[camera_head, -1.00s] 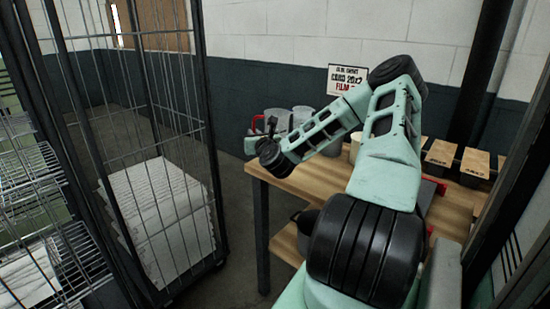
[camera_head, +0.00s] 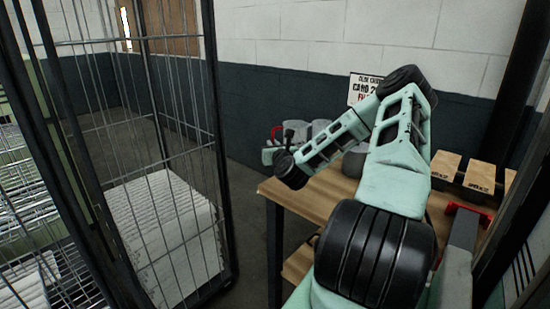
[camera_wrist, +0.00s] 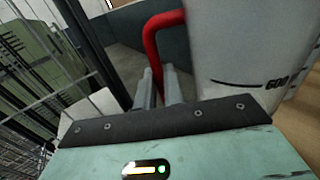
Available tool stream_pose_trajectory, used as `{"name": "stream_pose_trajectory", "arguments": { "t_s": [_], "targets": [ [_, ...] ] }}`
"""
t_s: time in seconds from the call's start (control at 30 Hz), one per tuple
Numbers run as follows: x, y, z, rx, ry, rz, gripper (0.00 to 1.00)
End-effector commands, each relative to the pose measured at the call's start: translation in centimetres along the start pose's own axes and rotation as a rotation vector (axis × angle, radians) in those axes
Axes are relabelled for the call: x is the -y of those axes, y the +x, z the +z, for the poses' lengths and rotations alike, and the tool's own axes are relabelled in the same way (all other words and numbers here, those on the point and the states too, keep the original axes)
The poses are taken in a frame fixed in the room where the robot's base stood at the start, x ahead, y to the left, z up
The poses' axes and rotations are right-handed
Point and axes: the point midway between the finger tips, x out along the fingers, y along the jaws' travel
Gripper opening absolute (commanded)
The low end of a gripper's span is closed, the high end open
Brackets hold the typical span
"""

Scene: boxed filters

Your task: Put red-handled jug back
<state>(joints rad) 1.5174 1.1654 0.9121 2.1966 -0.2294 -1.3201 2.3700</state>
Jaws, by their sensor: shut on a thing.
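The red-handled jug shows in the wrist view as a pale grey body (camera_wrist: 235,45) with a dark "600" marking and a red handle (camera_wrist: 151,42). My gripper (camera_wrist: 163,80) is shut on the red handle, with the jug body to the right of the fingers. In the head view the red handle (camera_head: 276,132) is a small patch at the gripper end, partly hidden by my arm. Whether the jug touches the table cannot be told.
A wooden table (camera_head: 325,197) lies under my arm. Pale jugs (camera_head: 320,127) show behind the wrist. Boxes (camera_head: 480,175) stand on the right. A wire cage (camera_head: 180,130) holding a white stack (camera_head: 165,230) stands left. A sign (camera_head: 364,88) hangs on the wall.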

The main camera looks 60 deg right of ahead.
Motion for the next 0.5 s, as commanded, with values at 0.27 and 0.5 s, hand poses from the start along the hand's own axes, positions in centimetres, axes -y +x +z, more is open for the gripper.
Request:
{"name": "stream_pose_trajectory", "arguments": {
  "t_s": [0.27,0.5],
  "targets": [
    [0.0,0.1,-2.5,0.000,0.000,0.001,0.00],
    [0.0,0.1,-4.0,0.003,-0.001,0.001,0.00]
  ]
}}
